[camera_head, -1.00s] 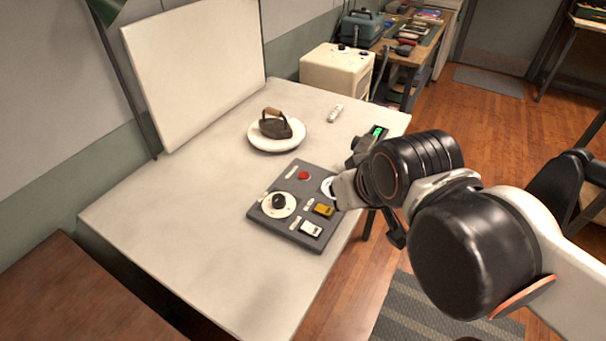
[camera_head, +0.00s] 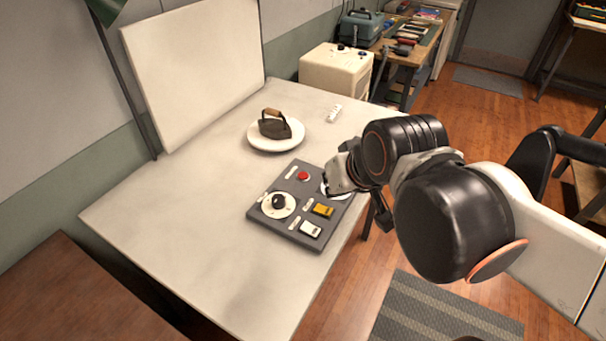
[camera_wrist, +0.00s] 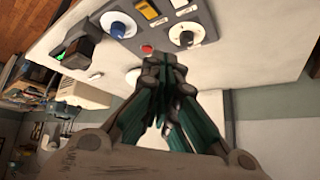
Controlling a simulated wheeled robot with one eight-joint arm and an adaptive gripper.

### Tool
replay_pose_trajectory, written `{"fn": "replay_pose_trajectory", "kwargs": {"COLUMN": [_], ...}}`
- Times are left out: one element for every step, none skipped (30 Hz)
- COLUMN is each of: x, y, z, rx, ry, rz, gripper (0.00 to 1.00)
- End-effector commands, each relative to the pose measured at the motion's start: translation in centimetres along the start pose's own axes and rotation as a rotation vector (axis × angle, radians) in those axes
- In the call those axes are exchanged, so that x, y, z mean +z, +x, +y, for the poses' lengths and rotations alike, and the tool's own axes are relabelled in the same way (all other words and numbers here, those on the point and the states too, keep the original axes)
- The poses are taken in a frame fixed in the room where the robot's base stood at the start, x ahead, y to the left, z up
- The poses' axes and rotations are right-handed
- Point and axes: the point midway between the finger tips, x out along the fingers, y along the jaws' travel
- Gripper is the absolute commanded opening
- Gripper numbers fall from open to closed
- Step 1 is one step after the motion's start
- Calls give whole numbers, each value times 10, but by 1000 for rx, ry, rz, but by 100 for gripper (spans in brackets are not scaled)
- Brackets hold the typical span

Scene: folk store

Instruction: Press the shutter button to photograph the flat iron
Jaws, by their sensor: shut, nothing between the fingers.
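The flat iron (camera_head: 275,125), dark with a brown handle, stands on a white round plate (camera_head: 262,147) on the pale table. A grey control panel (camera_head: 262,229) lies nearer, with a red button (camera_head: 303,176), a dark knob on a white dial (camera_head: 279,203), a yellow switch (camera_head: 323,210) and a white switch (camera_head: 311,229). My gripper (camera_head: 328,186) is shut and empty over the panel's right side, partly hiding another white dial. In the wrist view my gripper (camera_wrist: 165,62) points toward the panel, with the red button (camera_wrist: 147,49) just beyond its tips. The iron is hidden there.
A white backdrop board (camera_head: 195,70) stands behind the table (camera_head: 170,215). A small white object (camera_head: 334,113) lies at the far right of the tabletop. A cream box (camera_head: 337,70) stands beyond. The table's left part is clear.

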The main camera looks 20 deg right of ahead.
Motion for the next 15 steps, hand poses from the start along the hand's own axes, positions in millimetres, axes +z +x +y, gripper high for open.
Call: {"fn": "replay_pose_trajectory", "kwargs": {"x": [-10,-16,-22,-27,-31,-38,-42,-46,-52,-57,-61,-67,-71,-75,-80], "y": [4,7,11,13,17,21,24,28,32,36,40,45,48,52,58], "z": [0,-1,-1,-1,-2,-2,-2,-2,-3,-3,-2,-2,-2,-2,-2], "rx": [-7,-12,-19,-24,-28,-36,-41,-46,-53,-58,-62,-69,-75,-79,-86], "ry": [17,28,44,54,65,80,91,101,115,126,136,151,162,172,187], "rz": [3,4,6,8,9,11,12,14,16,17,19,21,23,24,27], "gripper": [0,0,0,0,0,0,0,0,0,0,0,0,0,0,0]}}
